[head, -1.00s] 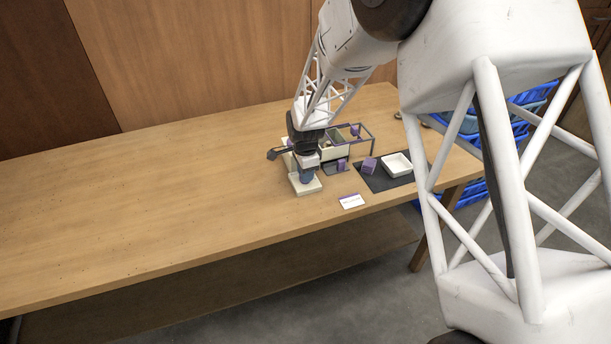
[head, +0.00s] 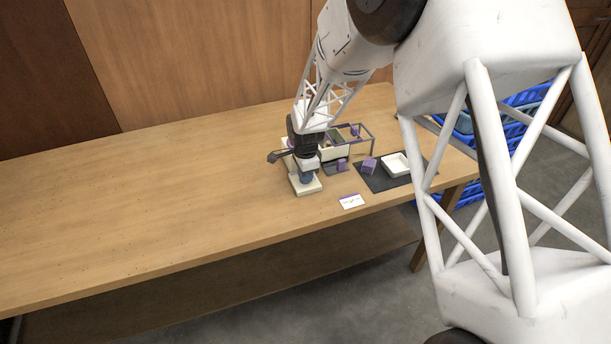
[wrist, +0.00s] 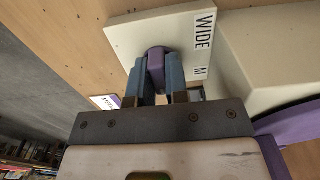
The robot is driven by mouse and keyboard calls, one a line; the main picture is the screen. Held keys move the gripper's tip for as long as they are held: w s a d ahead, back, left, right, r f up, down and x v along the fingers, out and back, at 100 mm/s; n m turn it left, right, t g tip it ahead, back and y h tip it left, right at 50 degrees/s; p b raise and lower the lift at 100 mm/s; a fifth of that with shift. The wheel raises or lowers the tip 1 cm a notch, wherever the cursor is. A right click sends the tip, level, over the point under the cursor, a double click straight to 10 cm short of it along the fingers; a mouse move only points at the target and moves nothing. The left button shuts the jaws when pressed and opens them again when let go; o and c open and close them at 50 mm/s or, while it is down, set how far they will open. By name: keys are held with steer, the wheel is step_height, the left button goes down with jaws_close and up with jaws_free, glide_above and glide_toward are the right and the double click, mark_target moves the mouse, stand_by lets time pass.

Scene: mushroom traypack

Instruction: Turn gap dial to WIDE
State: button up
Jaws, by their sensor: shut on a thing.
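The gap dial shows in the wrist view as a purple knob (wrist: 156,68) on a cream base plate (wrist: 130,42). A label reading WIDE (wrist: 204,32) is on the plate, to the right of the knob, with a letter M below it. My gripper (wrist: 158,75) is shut on the knob, one blue-grey finger on each side. In the head view my gripper (head: 306,178) points down over the cream base (head: 308,189) near the table's front edge. The knob is hidden there by the fingers.
A purple block (head: 369,165) and a white tray (head: 396,165) sit on a dark mat (head: 378,183) to the right. A framed machine stands behind the dial. A white card (head: 352,202) lies in front. The table's left side is clear.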

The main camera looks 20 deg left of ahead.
steer(key=shift+f, duration=0.15)
steer(key=shift+n, duration=3)
steer(key=shift+f, duration=0.1)
steer(key=shift+n, duration=3)
steer(key=shift+s, duration=0.1)
steer(key=shift+d+f+n, duration=0.1)
steer(key=shift+n, duration=2.9)
